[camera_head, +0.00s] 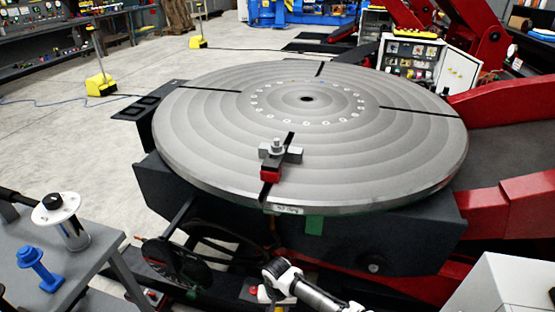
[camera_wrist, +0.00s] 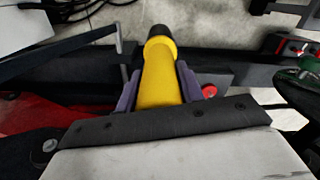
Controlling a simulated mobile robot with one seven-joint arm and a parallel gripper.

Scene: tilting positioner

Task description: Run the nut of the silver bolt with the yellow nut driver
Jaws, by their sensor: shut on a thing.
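The yellow nut driver (camera_wrist: 160,70) shows in the wrist view, with a dark end pointing away from my wrist. My gripper (camera_wrist: 158,88) is shut on it, one purple finger on each side. In the head view my arm is at the bottom, below and apart from the turntable; the driver is not visible there.
A grey side table (camera_head: 95,262) at the lower left holds a blue bolt-shaped piece (camera_head: 38,270) and a silver cylinder with a white flange (camera_head: 66,222). Red positioner arms (camera_head: 510,215) stand at the right. A pale box (camera_head: 505,285) is at the lower right. Most of the turntable top is clear.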

